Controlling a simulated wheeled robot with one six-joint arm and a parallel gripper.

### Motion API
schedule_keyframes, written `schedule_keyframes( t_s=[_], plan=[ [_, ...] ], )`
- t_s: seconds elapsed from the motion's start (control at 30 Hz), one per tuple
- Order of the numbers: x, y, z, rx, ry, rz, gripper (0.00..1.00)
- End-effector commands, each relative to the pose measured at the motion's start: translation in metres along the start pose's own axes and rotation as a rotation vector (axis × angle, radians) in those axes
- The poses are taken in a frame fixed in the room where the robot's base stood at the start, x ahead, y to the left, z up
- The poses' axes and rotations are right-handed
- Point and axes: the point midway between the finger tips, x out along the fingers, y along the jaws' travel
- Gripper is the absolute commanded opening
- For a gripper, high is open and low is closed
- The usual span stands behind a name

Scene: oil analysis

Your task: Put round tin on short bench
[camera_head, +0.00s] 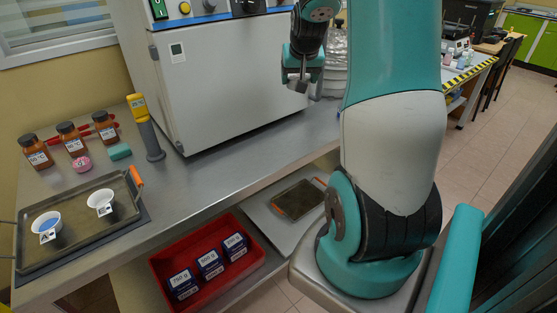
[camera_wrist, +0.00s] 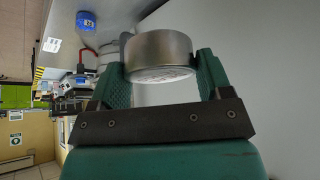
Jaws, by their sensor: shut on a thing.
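A round tin (camera_wrist: 158,55), a short silvery metal cylinder, is gripped between the two teal fingers of my gripper (camera_wrist: 160,64) in the wrist view. In the head view my gripper (camera_head: 301,80) is in front of the right end of the big white oven, above the steel bench. The tin shows there only as a small grey shape at the fingers. A bench with a yellow-and-black striped edge (camera_head: 471,84) stands across the floor at the right; I cannot tell whether it is the short bench.
The white oven (camera_head: 222,85) stands close beside my gripper on the steel bench (camera_head: 215,170). A tray (camera_head: 75,252) with two white dishes, brown jars and a yellow-topped device (camera_head: 146,125) are at the left. A red bin (camera_head: 207,285) with blue boxes is on the lower shelf. Tiled floor is clear between the benches.

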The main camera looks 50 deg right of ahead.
Motion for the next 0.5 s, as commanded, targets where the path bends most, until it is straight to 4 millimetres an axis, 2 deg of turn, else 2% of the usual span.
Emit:
schedule_keyframes(
  t_s=[0.17,0.5],
  plan=[
    [0.018,0.008,0.011,0.016,-0.008,0.009,0.46],
    [0.101,0.007,0.060,0.014,-0.010,0.008,0.46]
  ],
)
